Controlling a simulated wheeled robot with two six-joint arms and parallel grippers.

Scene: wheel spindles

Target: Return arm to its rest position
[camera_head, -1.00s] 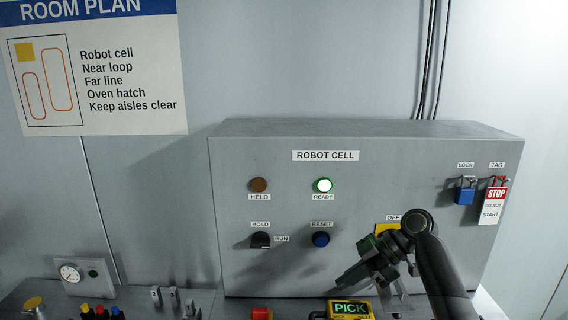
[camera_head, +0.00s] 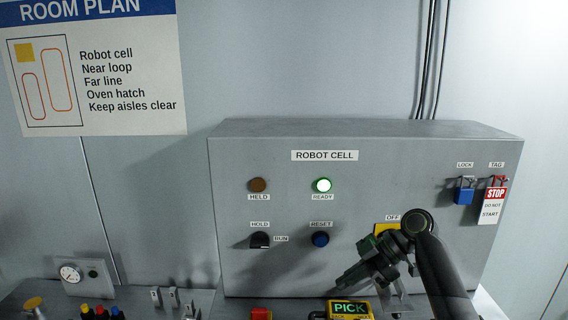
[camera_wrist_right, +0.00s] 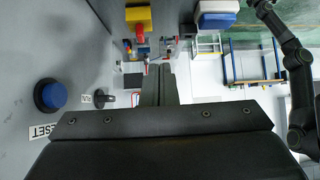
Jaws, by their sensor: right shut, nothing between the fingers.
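My right gripper (camera_head: 342,284) is in front of the lower part of the grey robot cell panel (camera_head: 330,204), below the blue reset button (camera_head: 320,239). Its arm comes in from the lower right. In the right wrist view the two fingers (camera_wrist_right: 159,72) are together with nothing between them. The blue reset button (camera_wrist_right: 52,95) is to their left in that view, apart from the gripper. My left gripper does not show in the head view.
A hold/run switch (camera_head: 260,240) sits left of the reset button. A yellow-backed off switch (camera_head: 385,229) is partly hidden by my right arm. A blue padlock (camera_head: 464,195) and a stop tag (camera_head: 494,205) hang at right. A pick display (camera_head: 350,309) stands below.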

